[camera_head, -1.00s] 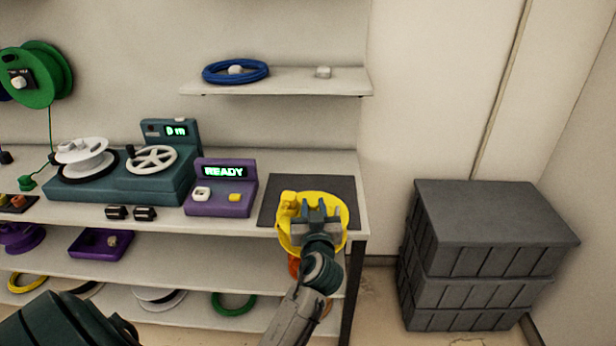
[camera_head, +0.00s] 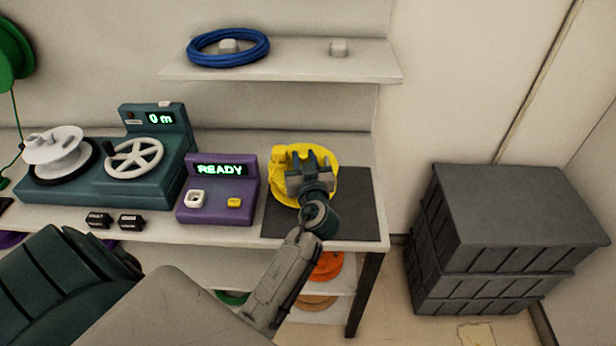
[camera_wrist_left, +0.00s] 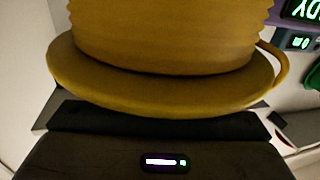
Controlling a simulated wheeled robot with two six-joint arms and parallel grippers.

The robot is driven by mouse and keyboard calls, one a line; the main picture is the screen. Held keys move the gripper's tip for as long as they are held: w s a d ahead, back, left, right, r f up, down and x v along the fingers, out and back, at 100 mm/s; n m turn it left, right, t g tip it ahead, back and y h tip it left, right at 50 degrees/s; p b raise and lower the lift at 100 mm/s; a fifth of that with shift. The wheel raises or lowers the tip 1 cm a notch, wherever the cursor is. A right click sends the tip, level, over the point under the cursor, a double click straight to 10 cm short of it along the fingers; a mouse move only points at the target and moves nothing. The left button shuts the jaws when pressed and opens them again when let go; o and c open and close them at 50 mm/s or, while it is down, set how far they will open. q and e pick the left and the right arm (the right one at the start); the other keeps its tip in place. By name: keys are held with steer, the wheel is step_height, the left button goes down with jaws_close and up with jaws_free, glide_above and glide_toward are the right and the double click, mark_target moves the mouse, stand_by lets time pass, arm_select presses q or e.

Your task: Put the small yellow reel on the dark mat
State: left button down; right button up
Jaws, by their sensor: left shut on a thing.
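The small yellow reel (camera_head: 285,160) is in my left gripper (camera_head: 309,165), which is shut on it. In the head view the reel overlaps the back part of the dark mat (camera_head: 350,205); I cannot tell whether it touches the mat or hangs above it. In the left wrist view the reel (camera_wrist_left: 160,85) fills the upper middle, close to the camera. The gripper covers part of the reel in the head view. My right gripper is not in view.
A purple box with a READY display (camera_head: 218,198) stands left of the mat. A shelf with a blue coil (camera_head: 229,47) is above and behind. A teal winding machine (camera_head: 140,190) stands further left. Grey crates (camera_head: 500,240) are stacked right of the table.

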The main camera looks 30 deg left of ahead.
arm_select(q)
steer(key=shift+f+p, duration=0.35)
steer(key=shift+f, duration=2.5)
steer(key=c, duration=1.6)
jaws_free()
steer(key=shift+f, duration=0.2)
steer(key=o, duration=0.5)
steer(key=shift+r, duration=0.1)
steer(key=shift+c, duration=0.2)
